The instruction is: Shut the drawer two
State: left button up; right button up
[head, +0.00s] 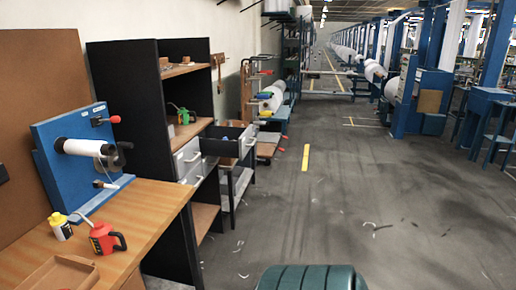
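The open drawer (247,142) has a light grey front with a pale handle and dark sides. It sticks out to the right, beyond the black shelf unit (182,230). Grey drawer fronts with handles sit under the unit's wooden shelf, an upper one (188,157) and a lower one (193,175); these look shut or nearly so. I cannot read any number on the drawers, so I cannot tell which is drawer two. Neither of my grippers is in view.
A wooden workbench (150,210) at the left holds a blue panel with a white roll (85,147), a red can (104,238), a yellow bottle (60,226) and a wooden tray (62,274). The grey floor (330,210) to the right is mostly clear, with small scraps.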

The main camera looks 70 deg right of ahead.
aim_at(212, 143)
jog(key=k+z, duration=0.1)
jog(key=z, duration=1.4)
jog(key=i+z, duration=0.4)
jog(key=i+j+z, duration=0.15)
jog(key=i+z, duration=0.3)
jog(key=i, duration=0.15)
